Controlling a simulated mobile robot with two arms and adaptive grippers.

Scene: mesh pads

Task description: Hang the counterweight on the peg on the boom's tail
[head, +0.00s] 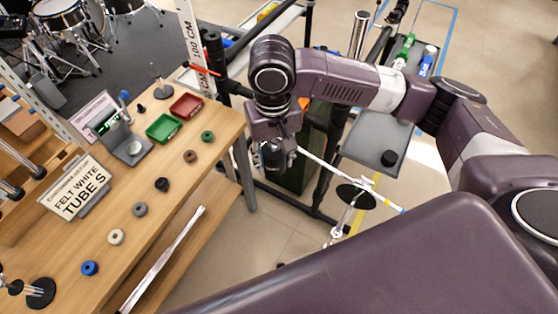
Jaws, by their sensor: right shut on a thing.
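My right gripper (273,162) points down past the far right edge of the wooden table. It is shut on a dark thing that the fingers mostly hide; it may be the counterweight, but its shape is not clear. A thin white rod (345,177) with a blue and yellow tip starts beside the fingers and slants down to the right. It may be the boom; its near end is partly hidden at the gripper, and I cannot tell whether they touch. No peg can be made out. My left gripper is not in view.
The wooden table (185,215) bears a row of small rings, a green tray (164,128), a red tray (187,106) and a sign (75,188). Dark frame posts surround the gripper.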

